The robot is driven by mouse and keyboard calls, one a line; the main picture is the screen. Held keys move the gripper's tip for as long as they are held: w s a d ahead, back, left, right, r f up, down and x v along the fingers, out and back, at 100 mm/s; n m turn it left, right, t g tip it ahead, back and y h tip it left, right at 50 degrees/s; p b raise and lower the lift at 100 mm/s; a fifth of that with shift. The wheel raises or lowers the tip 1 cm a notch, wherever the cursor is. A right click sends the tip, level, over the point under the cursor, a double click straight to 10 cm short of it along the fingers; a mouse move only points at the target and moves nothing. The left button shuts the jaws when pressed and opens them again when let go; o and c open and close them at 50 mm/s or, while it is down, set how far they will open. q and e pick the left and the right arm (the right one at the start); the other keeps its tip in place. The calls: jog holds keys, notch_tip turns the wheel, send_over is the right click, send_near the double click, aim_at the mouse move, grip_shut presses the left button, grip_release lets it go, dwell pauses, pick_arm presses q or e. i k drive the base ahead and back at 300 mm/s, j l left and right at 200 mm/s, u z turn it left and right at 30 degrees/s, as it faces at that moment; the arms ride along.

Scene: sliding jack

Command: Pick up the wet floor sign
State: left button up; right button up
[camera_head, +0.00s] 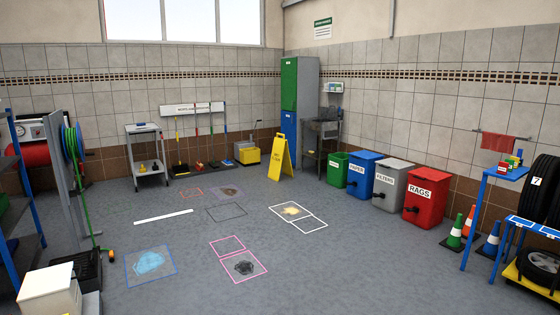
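The yellow wet floor sign (283,155) stands upright on the floor in the head view, right of centre towards the back corner. It is a tall folding board with dark print on its front, and nothing covers it.
Bins, including a red rags bin (426,203), line the right wall. Traffic cones (456,230) and a blue stand (490,215) are at the right. A hose reel (72,145) and shelving are at the left. The middle floor has marked spill squares (240,265) and is otherwise open.

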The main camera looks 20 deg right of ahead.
aim_at(281, 158)
jog(key=i+l+z, duration=0.3)
jog(key=i, duration=0.7)
jog(key=i+z, duration=0.3)
jog(key=i, duration=7.85)
jog(key=j, duration=0.1)
